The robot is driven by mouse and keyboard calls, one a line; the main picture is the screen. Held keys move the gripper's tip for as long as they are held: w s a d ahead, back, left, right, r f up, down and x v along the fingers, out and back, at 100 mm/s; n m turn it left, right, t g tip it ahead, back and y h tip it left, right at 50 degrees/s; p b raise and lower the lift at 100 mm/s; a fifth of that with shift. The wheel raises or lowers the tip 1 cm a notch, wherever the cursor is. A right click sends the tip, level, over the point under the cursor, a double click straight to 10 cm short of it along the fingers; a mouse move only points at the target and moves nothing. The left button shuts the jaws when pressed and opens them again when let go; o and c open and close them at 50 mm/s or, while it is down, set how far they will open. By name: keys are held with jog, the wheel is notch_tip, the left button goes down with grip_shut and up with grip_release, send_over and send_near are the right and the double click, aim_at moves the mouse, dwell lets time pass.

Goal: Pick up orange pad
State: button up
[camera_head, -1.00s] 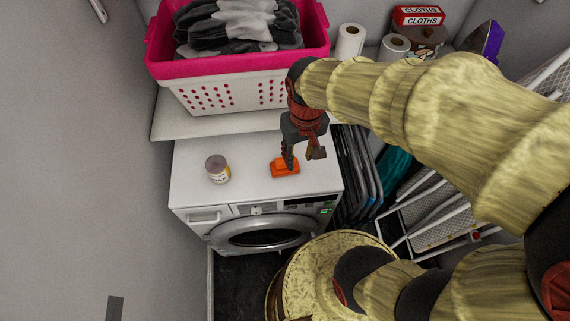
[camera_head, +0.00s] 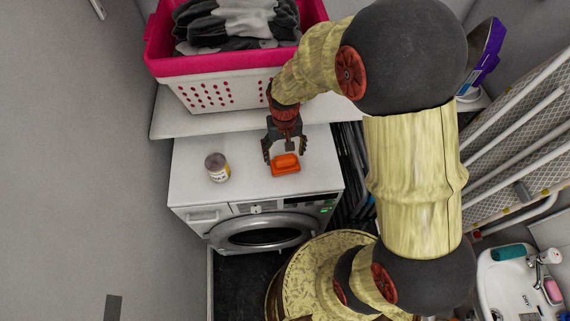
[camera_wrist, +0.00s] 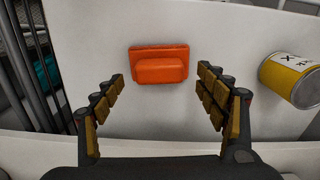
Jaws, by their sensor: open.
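The orange pad (camera_head: 285,164) lies on the white top of the dryer (camera_head: 190,160), near its front edge and right of a small jar. In the wrist view the orange pad (camera_wrist: 159,64) is a flat rectangle with a raised block, ahead of the fingertips and centred between them. My gripper (camera_head: 284,153) is just behind the pad in the head view, fingers pointing down. In the wrist view my gripper (camera_wrist: 160,85) has its two fingers spread wide, with nothing between them.
A jar with a yellow label (camera_head: 217,167) stands left of the pad; it also shows in the wrist view (camera_wrist: 292,80). A pink and white laundry basket (camera_head: 215,93) sits on a shelf behind. Dark folded racks (camera_head: 350,170) stand right of the dryer. A sink (camera_head: 510,285) is lower right.

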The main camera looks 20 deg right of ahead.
aim_at(285, 156)
notch_tip(285, 156, down, 4)
jog(key=shift+r+b, duration=0.25)
jog(key=shift+b, duration=0.1)
jog(key=c, duration=0.3)
jog(key=c, duration=1)
jog(key=shift+r, duration=0.1)
